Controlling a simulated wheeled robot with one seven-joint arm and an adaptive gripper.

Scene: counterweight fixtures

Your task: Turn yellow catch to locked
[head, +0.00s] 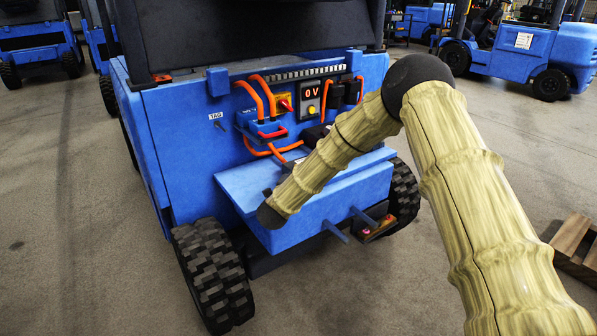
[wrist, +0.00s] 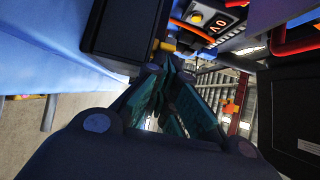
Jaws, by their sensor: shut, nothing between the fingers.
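In the wrist view, a small yellow peg, which looks like the yellow catch (wrist: 164,46), sticks out beside a dark box (wrist: 126,28). My gripper (wrist: 162,70) is shut and empty, its teal-padded fingers meeting just below the yellow peg in the picture. I cannot tell whether the fingertips touch it. The catch's lock position cannot be read from here. In the head view, my arm crosses in front of the blue truck (head: 188,150) and covers most of the area around the gripper.
An orange-lit 0 V display (head: 311,92) with a yellow button sits on the truck's panel, among orange cables (head: 262,92) and a red handle (head: 272,132). A blue ledge (head: 240,185) juts out below. A wooden pallet (head: 575,245) lies at the right; the floor at left is clear.

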